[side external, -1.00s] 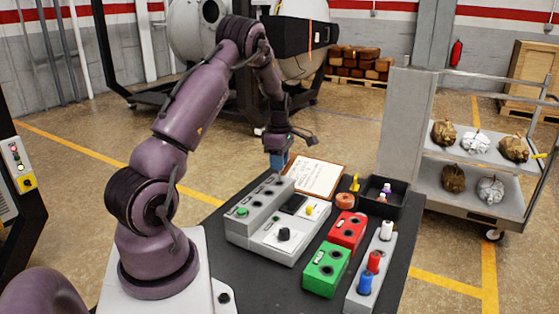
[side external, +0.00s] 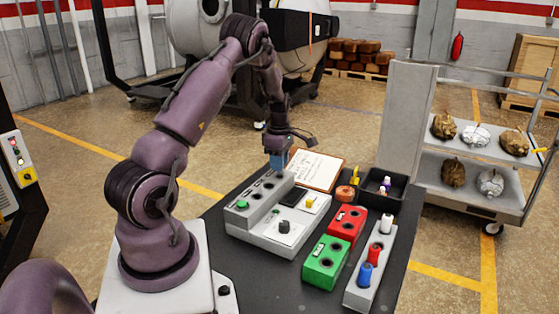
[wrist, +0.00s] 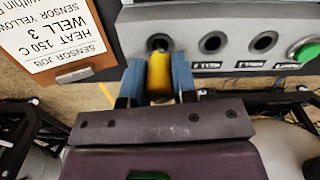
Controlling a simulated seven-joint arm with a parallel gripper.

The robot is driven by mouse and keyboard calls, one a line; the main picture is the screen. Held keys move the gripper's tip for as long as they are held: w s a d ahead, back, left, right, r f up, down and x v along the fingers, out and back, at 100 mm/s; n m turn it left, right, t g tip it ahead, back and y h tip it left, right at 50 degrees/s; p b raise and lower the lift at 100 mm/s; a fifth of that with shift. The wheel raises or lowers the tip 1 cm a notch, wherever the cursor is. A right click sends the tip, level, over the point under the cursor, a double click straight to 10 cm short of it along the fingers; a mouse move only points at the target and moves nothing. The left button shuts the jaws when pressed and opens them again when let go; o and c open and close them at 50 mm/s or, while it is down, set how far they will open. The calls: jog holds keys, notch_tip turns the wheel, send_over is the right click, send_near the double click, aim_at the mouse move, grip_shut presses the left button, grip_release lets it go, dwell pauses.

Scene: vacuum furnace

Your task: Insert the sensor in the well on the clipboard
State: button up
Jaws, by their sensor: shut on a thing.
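My gripper (wrist: 158,82) is shut on a yellow sensor (wrist: 160,76), which stands between its two blue fingers in the wrist view. The sensor's far end is at the leftmost well (wrist: 158,42) of the grey block (wrist: 260,22). I cannot tell whether its tip is inside the hole. Two more wells, a middle one (wrist: 212,42) and a right one (wrist: 265,42), are empty. The clipboard (wrist: 85,73) shows upside down and reads "HEAT 150 C", "WELL 3", "SENSOR YELLOW". In the side view my gripper (side external: 278,161) is at the block's far end, beside the clipboard (side external: 320,172).
A green button (wrist: 306,53) is at the row's other end. A control box (side external: 283,238) with a black knob adjoins the block. Red (side external: 347,227) and green (side external: 326,263) two-hole blocks, a rack of coloured pieces (side external: 371,265) and a black tray (side external: 398,195) stand to the right.

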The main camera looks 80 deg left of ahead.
jog(key=shift+f, duration=0.2)
jog(key=shift+f, duration=0.7)
jog(key=shift+f, duration=0.2)
dwell(0.7)
jog(key=o, duration=1.4)
jog(key=shift+r, duration=3)
